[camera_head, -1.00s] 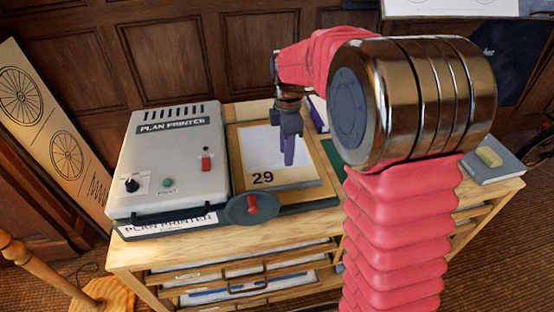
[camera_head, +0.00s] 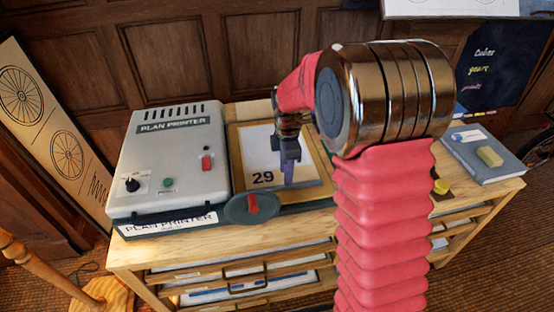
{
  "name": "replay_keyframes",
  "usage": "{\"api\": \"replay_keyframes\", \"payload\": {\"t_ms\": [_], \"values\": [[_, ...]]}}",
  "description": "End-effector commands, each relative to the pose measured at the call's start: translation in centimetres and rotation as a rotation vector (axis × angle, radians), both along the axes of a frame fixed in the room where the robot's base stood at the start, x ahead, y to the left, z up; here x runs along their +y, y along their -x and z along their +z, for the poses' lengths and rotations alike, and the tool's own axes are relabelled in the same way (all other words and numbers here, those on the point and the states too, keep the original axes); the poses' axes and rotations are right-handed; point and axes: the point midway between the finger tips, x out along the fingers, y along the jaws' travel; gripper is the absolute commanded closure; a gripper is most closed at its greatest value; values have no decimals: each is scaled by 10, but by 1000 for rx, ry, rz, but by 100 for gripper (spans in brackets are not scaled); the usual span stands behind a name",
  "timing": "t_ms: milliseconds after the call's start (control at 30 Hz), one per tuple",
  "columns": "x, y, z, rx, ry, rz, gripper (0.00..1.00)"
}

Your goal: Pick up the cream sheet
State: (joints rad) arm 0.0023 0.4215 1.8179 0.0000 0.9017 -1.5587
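A pale sheet (camera_head: 258,150) printed with "29" lies in a shallow tan wooden tray (camera_head: 236,140) on the cabinet top, right of the plan printer. It looks white to cream in this light. I see no other sheet in the tray. My gripper (camera_head: 288,174) points down over the sheet's right part, in front of it in the head view. Its fingers overlap as one narrow dark shape, so their gap is hidden. I cannot tell whether the fingertips touch the sheet. My arm hides the area right of the tray.
The plan printer (camera_head: 172,155) stands left of the tray. A dark green disc with a red knob (camera_head: 253,204) sits at the tray's front. A grey-blue book (camera_head: 484,165) with a yellow block (camera_head: 490,156) lies at the right. A dark chalkboard (camera_head: 505,60) stands behind.

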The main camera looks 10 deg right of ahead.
Motion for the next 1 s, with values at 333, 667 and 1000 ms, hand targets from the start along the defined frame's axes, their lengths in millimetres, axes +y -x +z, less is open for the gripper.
{"api": "replay_keyframes", "payload": {"t_ms": [333, 667, 1000], "values": [[0, 0, -11, 3, 0, 0, 66], [1, 0, -50, 2, 0, 0, 66], [1, 0, -52, 1, 0, 0, 66]]}}
